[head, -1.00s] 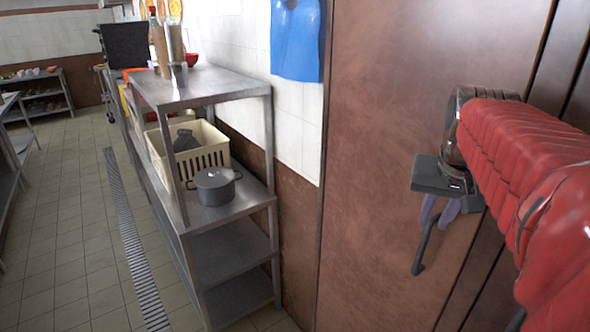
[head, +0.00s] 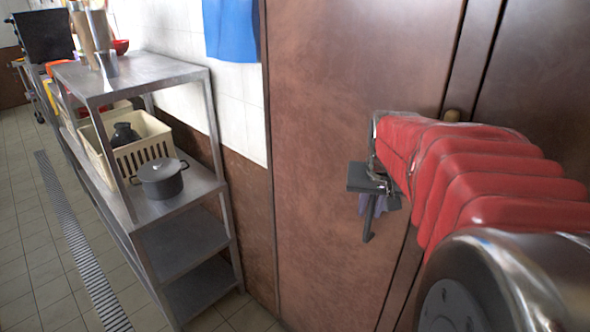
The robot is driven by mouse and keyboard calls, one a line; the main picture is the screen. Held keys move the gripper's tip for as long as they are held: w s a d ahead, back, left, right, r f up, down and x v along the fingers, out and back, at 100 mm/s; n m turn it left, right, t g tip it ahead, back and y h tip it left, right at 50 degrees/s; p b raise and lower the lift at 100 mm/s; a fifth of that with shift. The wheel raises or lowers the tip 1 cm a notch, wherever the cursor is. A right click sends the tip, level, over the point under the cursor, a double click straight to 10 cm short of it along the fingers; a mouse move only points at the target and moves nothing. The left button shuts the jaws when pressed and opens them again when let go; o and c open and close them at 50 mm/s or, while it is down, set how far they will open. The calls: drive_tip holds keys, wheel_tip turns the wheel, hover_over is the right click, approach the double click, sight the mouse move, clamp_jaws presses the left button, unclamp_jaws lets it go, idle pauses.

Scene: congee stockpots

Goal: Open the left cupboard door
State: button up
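The left cupboard door (head: 330,120) is a tall reddish-brown panel. It looks closed, its right edge along a dark vertical seam. A small brownish knob-like piece (head: 452,115) shows just above my red-sleeved arm near that seam; its lower part is hidden, and I cannot tell if it is the handle. My gripper (head: 372,210) is in front of the door's right part, with a dark block, purple parts and a dark finger pointing down. The arm partly covers it, so its opening and any contact with the door are unclear.
A steel shelf rack (head: 180,243) stands left of the cupboard, with a grey pot (head: 161,181) and a cream crate (head: 142,147) on it. A blue cloth (head: 231,30) hangs on the tiled wall.

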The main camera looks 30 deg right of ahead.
drive_tip(key=shift+c, duration=0.4)
clamp_jaws()
